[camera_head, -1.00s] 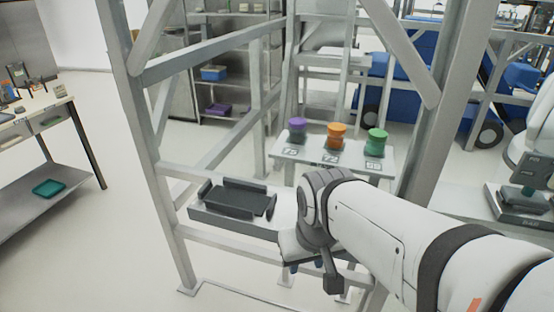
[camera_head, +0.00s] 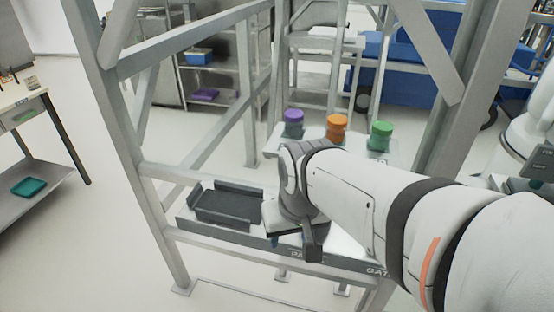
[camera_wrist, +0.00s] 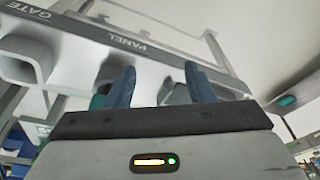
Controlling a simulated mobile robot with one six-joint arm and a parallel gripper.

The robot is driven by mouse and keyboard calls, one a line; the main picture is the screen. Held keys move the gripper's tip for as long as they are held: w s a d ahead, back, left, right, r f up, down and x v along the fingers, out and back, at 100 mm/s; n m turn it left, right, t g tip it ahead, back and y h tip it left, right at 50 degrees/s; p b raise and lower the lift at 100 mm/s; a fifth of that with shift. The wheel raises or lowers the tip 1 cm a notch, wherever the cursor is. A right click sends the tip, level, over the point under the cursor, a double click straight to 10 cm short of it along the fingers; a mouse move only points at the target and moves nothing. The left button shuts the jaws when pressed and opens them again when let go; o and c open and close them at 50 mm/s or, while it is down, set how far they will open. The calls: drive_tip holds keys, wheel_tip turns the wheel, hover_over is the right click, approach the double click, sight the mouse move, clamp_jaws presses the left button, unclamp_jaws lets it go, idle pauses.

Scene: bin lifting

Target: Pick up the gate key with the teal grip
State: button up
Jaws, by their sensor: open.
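My gripper (camera_wrist: 158,70) is open in the wrist view, its two blue fingers apart with no object clearly held between them. A small teal patch (camera_wrist: 98,102) shows beside and partly behind the left finger; it may be the key's teal grip, but its shape is hidden. Behind the fingers is a grey ledge (camera_wrist: 75,32) lettered GATE and PANEL, with grey holder-like shapes near it. In the head view the same ledge (camera_head: 345,264) runs under my arm.
A dark tray (camera_head: 228,207) sits on the ledge left of my wrist. Purple (camera_head: 293,122), orange (camera_head: 337,127) and green (camera_head: 381,136) lidded jars stand behind. Frame posts (camera_head: 118,150) flank my arm. A teal tray (camera_head: 29,187) lies on the left bench's lower shelf.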

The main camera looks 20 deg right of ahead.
drive_tip(key=w+m, duration=0.1)
drive_tip(key=m, duration=0.1)
drive_tip(key=d+m+p, duration=0.1)
drive_tip(key=w+r+m+y, duration=0.1)
drive_tip(key=m, duration=0.1)
drive_tip(key=shift+w+d+m+g+p, duration=0.3)
drive_tip(key=shift+w+g, duration=0.05)
drive_tip(key=shift+g, duration=0.05)
drive_tip(key=w+d+m+y+p, duration=0.1)
drive_tip(key=w+d+m, duration=0.1)
drive_tip(key=d+m, duration=0.2)
drive_tip(key=w+d+m+t+y+p, duration=0.1)
drive_tip(key=w+d+m, duration=0.2)
drive_tip(key=m, duration=0.4)
drive_tip(key=w+d+m+y+p, duration=0.1)
drive_tip(key=w+d+m, duration=0.1)
drive_tip(key=d+m, duration=0.3)
drive_tip(key=shift+w+d+m+y+p, duration=0.1)
drive_tip(key=shift+w+m+y+p, duration=0.25)
drive_tip(key=shift+m, duration=0.45)
drive_tip(key=shift+d+f+m, duration=0.15)
drive_tip(key=shift+f+m, duration=0.05)
drive_tip(key=shift+m, duration=0.1)
drive_tip(key=shift+t, duration=0.3)
drive_tip(key=x, duration=0.7)
drive_tip(key=shift+s+f, duration=0.1)
drive_tip(key=shift+f, duration=0.05)
clamp_jaws()
